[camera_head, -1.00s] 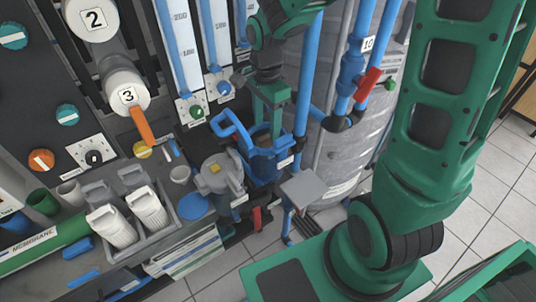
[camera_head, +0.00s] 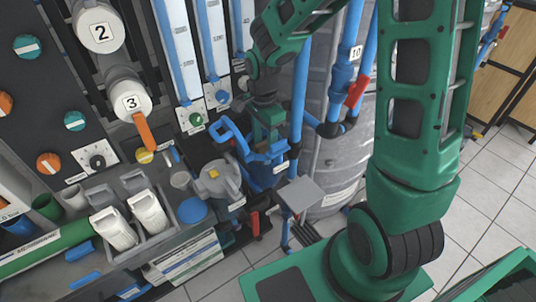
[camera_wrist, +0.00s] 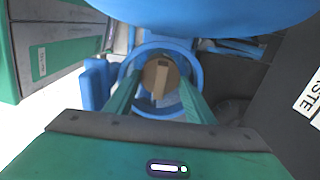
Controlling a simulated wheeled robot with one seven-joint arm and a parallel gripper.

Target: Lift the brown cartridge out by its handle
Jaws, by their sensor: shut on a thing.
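The brown cartridge (camera_wrist: 153,72) shows in the wrist view as a round top with a raised bar handle (camera_wrist: 162,86), inside the ring of a blue housing (camera_wrist: 150,48). My gripper (camera_wrist: 160,90) reaches toward it with one green finger on each side and is shut on the handle. In the head view my gripper (camera_head: 267,118) points down into the blue housing (camera_head: 262,173), beside its open blue lid loop. The cartridge is hidden in the head view, and how far it sits in the housing cannot be told.
A grey pump-like unit (camera_head: 217,180) stands left of the housing, with a grey plate (camera_head: 298,194) at its lower right. Blue pipes with a red valve handle (camera_head: 357,88) rise on the right before a grey tank (camera_head: 330,165). A panel with dials is at left.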

